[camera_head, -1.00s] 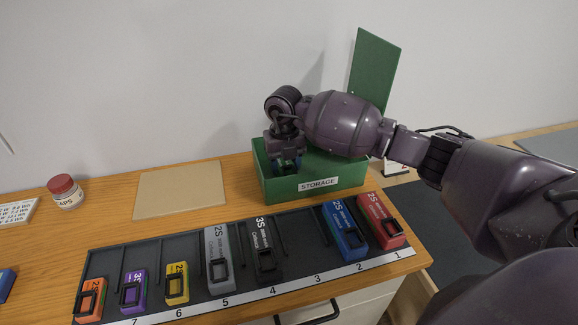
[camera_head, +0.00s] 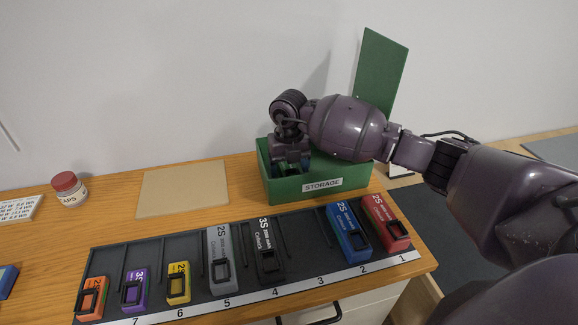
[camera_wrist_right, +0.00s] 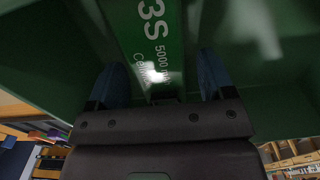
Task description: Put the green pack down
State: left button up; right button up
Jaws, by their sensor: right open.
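The green pack (camera_wrist_right: 155,40), marked 3S 5000, lies inside the green storage box (camera_head: 320,187), between the fingers of my right gripper (camera_wrist_right: 162,82) in the right wrist view. The fingers are open, one on each side of the pack. In the head view my right gripper (camera_head: 291,168) reaches down into the left part of the box; the box wall and gripper hide the pack there. My left gripper is not in view.
A black numbered rack (camera_head: 198,255) in front holds orange, purple, yellow, grey, black, blue and red packs, with an empty slot at 3. A tan mat (camera_head: 183,190) lies clear left of the box. A red-lidded jar (camera_head: 69,189) stands farther left. The box's green lid stands raised behind.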

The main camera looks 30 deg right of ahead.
aim_at(289, 167)
notch_tip(289, 167, up, 12)
jog(key=shift+p, duration=0.4)
jog(key=shift+r, duration=0.1)
dwell(0.4)
